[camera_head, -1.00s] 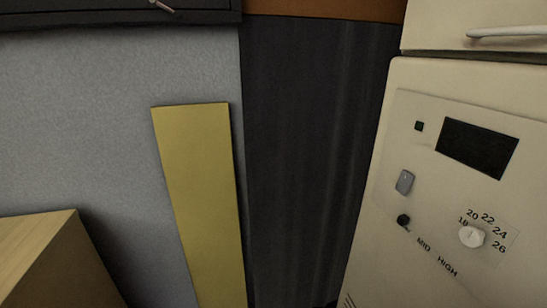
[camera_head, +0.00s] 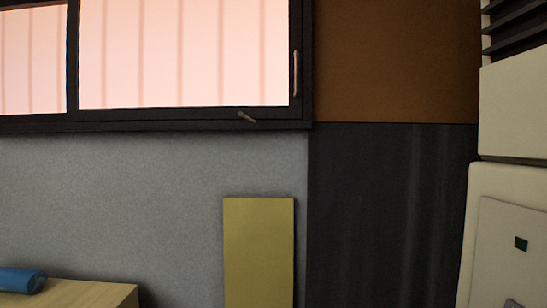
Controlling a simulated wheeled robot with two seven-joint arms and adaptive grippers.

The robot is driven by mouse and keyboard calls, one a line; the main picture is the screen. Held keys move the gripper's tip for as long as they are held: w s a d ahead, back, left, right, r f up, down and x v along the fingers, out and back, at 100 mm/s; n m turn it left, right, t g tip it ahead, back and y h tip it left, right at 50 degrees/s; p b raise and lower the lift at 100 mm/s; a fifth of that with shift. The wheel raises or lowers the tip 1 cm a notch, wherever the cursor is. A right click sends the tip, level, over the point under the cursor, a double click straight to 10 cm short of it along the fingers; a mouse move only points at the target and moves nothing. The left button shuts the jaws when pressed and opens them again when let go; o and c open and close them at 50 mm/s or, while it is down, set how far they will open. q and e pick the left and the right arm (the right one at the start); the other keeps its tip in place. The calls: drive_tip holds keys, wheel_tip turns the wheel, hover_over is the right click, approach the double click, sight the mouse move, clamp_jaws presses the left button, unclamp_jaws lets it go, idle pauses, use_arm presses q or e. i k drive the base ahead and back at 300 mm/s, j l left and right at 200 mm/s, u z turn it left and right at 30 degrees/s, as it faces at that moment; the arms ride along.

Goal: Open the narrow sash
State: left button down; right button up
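A dark-framed window (camera_head: 190,122) fills the upper left, its lower part in view and its top cut off. A larger pane (camera_head: 185,50) spans most of it, and part of another pane (camera_head: 32,60) shows at the left edge past a dark upright bar (camera_head: 73,55). I cannot tell which is the narrow sash, as the left pane is cut off. A slim upright handle (camera_head: 295,72) is on the right frame bar. A small lever (camera_head: 247,117) is on the bottom frame. I cannot tell whether any sash is open. Neither gripper is in view.
A yellow panel (camera_head: 258,250) stands against the grey wall (camera_head: 150,190) below the window. A wooden surface (camera_head: 90,293) with a blue object (camera_head: 20,280) is at the lower left. A cream appliance (camera_head: 510,115) stands at the right.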

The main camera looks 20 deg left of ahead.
sight(126, 60)
drive_tip(key=u, duration=1.25)
